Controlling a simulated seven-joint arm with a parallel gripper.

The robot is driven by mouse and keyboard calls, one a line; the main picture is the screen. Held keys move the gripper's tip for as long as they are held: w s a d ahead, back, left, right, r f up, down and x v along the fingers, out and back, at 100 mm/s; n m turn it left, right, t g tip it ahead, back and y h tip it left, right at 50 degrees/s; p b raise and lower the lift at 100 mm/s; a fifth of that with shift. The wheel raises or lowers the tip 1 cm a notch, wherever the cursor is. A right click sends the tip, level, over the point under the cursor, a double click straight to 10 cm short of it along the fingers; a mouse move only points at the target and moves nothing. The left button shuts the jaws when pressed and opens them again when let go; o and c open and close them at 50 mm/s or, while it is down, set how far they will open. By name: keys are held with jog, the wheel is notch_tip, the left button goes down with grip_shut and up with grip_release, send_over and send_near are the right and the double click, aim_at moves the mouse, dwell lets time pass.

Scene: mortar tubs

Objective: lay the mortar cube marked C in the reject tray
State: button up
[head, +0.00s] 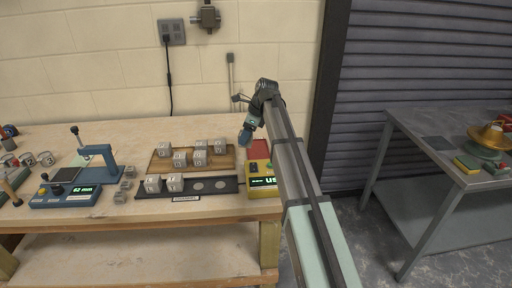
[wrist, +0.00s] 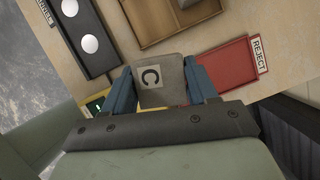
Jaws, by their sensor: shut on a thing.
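A grey mortar cube marked C (wrist: 150,77) is held between the blue fingers of my gripper (wrist: 162,84) in the wrist view, its letter label facing the camera. The red reject tray (wrist: 226,62), with a white REJECT label (wrist: 258,52), lies just right of the held cube in that picture; its visible part is empty. My gripper hides part of the tray. In the head view my gripper (head: 248,131) is above the bench, close to the red tray (head: 258,147). The held cube cannot be made out there.
A wooden tray (head: 158,165) holds several cubes left of my gripper. A dark rack (head: 230,185) in front holds two cubes and has two bare round spots. A yellow device (head: 262,192) stands beside my arm. A blue press (head: 103,160) and scale (head: 65,197) stand further left.

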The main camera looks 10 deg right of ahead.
jog(key=w+d, duration=0.6)
jog(key=w, duration=0.6)
jog(key=shift+a+f+n+g, duration=0.15)
jog(key=shift+f+n, duration=0.35)
jog(key=shift+f, duration=1)
jog(key=shift+f+n+g, duration=0.25)
jog(key=shift+f+n, duration=0.25)
jog(key=shift+f, duration=0.95)
jog(key=shift+a+f+n+g, duration=0.15)
jog(key=shift+f+n, duration=0.35)
jog(key=shift+f, duration=1)
jog(key=shift+d+f, duration=0.1)
jog(key=o, duration=1.2)
jog(key=shift+o, duration=0.2)
jog(key=v, duration=1.2)
jog(key=shift+d, duration=0.1)
